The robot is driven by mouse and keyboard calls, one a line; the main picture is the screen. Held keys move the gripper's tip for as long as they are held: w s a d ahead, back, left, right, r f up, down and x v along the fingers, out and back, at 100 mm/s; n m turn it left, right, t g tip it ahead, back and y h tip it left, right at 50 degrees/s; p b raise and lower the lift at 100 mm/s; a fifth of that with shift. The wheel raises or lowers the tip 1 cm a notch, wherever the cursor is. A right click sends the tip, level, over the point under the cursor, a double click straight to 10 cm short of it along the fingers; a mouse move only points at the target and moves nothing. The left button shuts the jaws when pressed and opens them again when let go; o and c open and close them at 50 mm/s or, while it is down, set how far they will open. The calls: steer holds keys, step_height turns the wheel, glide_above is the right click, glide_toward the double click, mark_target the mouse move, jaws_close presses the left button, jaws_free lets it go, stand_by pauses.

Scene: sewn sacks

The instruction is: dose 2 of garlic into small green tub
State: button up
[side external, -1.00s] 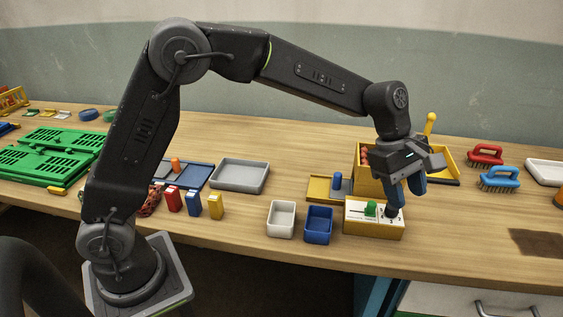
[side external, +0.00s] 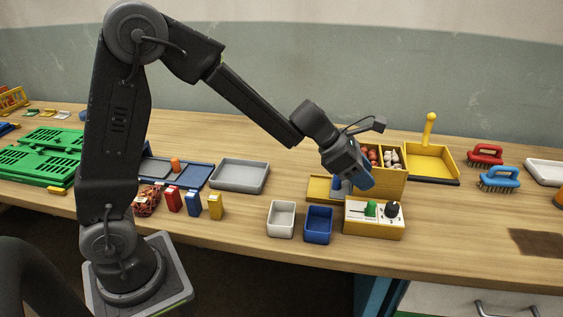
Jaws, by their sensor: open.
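A yellow divided bin (side external: 385,183) stands right of centre. One compartment holds white bulbs (side external: 391,158) that look like garlic; another holds reddish-brown items (side external: 373,154). A flat yellow plate (side external: 318,187) with a grey-blue knob lies at the bin's left side. My gripper (side external: 352,182) is open, tilted down over the knob and the bin's left front, hiding most of the knob; I cannot tell whether it touches. A yellow control box (side external: 374,230) with a green lever (side external: 371,208) and black dial (side external: 392,210) stands in front. The small tubs in view are white (side external: 281,219) and blue (side external: 318,225); I see no green one.
A grey tray (side external: 239,176) and a blue tray (side external: 177,172) lie to the left, with several small coloured packets (side external: 194,204) before them. A yellow dustpan (side external: 432,160) and red (side external: 485,154) and blue (side external: 499,179) brushes lie to the right.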

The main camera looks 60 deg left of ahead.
mark_target(394, 205)
steer(key=x, duration=1.1)
steer(key=shift+w+d+f, duration=0.15)
steer(key=shift+d+f, duration=0.05)
steer(key=shift+f, duration=0.05)
steer(key=shift+r+n, duration=0.25)
steer(key=shift+n, duration=0.05)
steer(key=shift+n+t+y, duration=0.4)
steer(key=shift+y, duration=0.1)
steer(key=v, duration=1.4)
steer(key=s+r+m, duration=0.3)
steer(key=s+m, duration=0.6)
steer(key=m, duration=0.1)
steer(key=s+r+m+g+y, duration=0.1)
steer(key=s+r+m, duration=0.3)
steer(key=s+m, duration=0.5)
steer(key=shift+a+r+m+g, duration=0.3)
steer(key=shift+a+m, duration=0.2)
steer(key=shift+m, duration=0.6)
